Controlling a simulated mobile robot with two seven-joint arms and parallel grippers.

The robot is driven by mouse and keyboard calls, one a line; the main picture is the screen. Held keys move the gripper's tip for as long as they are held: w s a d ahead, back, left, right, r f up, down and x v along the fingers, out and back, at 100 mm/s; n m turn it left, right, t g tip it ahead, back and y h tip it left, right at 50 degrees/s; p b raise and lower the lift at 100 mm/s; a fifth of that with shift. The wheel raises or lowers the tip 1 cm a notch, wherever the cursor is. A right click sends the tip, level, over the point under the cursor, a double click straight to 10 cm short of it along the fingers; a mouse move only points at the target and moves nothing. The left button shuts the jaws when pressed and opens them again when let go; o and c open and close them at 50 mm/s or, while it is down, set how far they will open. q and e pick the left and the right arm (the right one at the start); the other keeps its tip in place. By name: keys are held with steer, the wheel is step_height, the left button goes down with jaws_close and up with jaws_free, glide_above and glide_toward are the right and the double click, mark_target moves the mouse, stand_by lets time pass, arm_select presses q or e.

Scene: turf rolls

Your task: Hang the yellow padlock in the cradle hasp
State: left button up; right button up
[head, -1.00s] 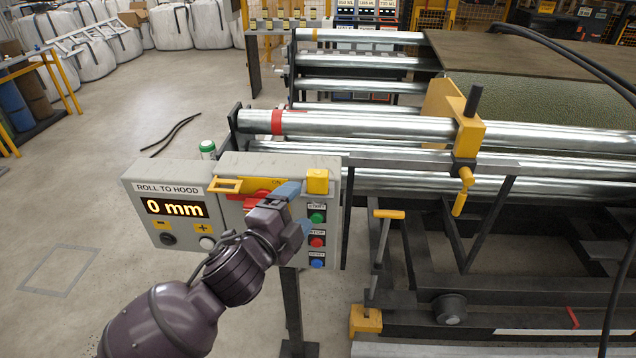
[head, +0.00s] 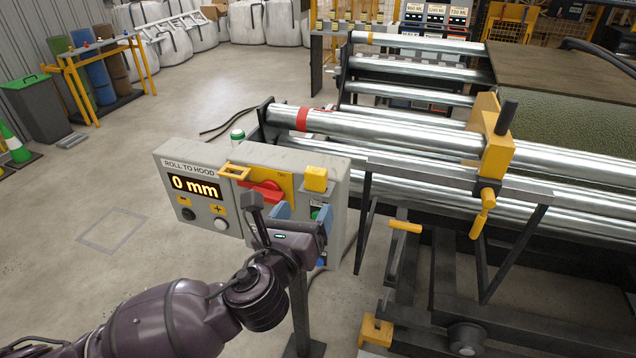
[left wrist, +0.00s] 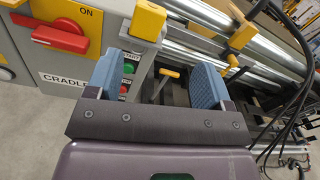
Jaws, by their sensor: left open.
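The yellow padlock (head: 316,178) appears as a yellow block on a small grey ledge at the upper right of the control box; its shackle cannot be made out. It also shows in the left wrist view (left wrist: 148,20), beyond the fingers. A red switch handle (head: 266,192) sits on a yellow plate marked ON, with a CRADLE label below it in the left wrist view. A yellow loop-like bracket (head: 235,171), which may be the hasp, sticks out left of the handle. My left gripper (head: 303,215) is open and empty, just below the padlock and in front of the buttons.
The grey control box (head: 180,160) with its 0 mm display stands on a post. Metal rollers (head: 390,130) and a yellow clamp (head: 492,150) with a handle are close on the right. Open floor (head: 150,220) lies to the left.

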mark_target(314, 183)
arm_select(q)
steer(key=w, duration=0.2)
steer(key=w+m, duration=0.2)
steer(key=w, duration=0.1)
steer(key=shift+w+d+y, duration=0.3)
steer(key=shift+w+d, duration=0.05)
steer(key=shift+d, duration=0.05)
steer(key=shift+x, duration=2.65)
steer(key=shift+a+f, duration=0.2)
steer(key=shift+c, duration=0.4)
steer(key=c, duration=1)
